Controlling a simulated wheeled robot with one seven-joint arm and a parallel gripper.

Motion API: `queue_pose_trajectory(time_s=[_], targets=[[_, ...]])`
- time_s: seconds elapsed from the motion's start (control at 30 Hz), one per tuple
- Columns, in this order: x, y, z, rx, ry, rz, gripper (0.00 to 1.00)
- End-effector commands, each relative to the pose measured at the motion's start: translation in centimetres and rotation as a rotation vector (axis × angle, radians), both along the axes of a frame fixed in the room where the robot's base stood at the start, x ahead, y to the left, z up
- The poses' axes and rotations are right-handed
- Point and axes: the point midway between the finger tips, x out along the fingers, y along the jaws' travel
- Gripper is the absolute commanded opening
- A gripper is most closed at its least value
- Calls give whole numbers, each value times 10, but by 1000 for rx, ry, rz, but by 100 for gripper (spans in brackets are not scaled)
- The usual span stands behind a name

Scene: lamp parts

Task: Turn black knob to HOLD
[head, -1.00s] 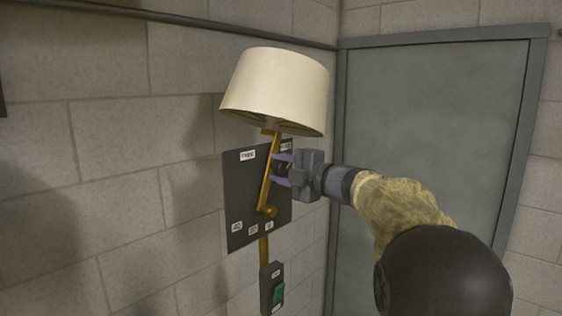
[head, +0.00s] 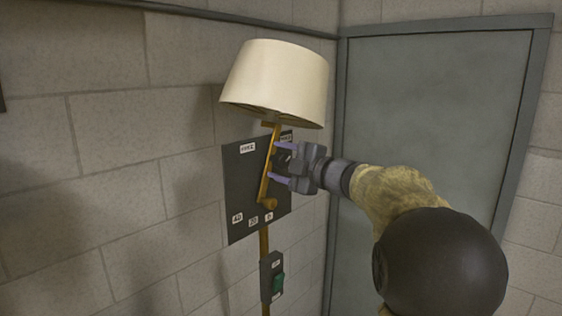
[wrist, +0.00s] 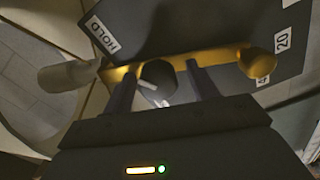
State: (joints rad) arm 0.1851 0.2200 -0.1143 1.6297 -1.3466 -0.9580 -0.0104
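The black knob (wrist: 157,92) shows in the wrist view between my two fingers, with gaps to both of them. A pale mark lies on it, but its exact pointing is hard to tell. In the head view the knob is mostly hidden by my gripper (head: 276,162). My gripper is open, with its fingers spread one above the other at the dark panel (head: 236,185). The HOLD label (wrist: 101,27) is at upper left in the wrist view. In the head view a label (head: 286,138) sits at the panel's upper right, and another (head: 247,147) at upper left.
A brass arm (head: 265,185) with a round end crosses the panel close to my fingers. A cream lampshade (head: 277,82) hangs just above. Number labels (head: 237,218) line the panel's bottom. A grey door (head: 430,110) stands right.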

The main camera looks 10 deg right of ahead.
Motion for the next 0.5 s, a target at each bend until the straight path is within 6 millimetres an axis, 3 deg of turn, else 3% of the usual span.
queue_pose_trajectory(time_s=[0.33, 0.5], targets=[[-2, -1, 1, 0, -3, 0, 59], [-15, -11, -1, 1, -6, -1, 59]])
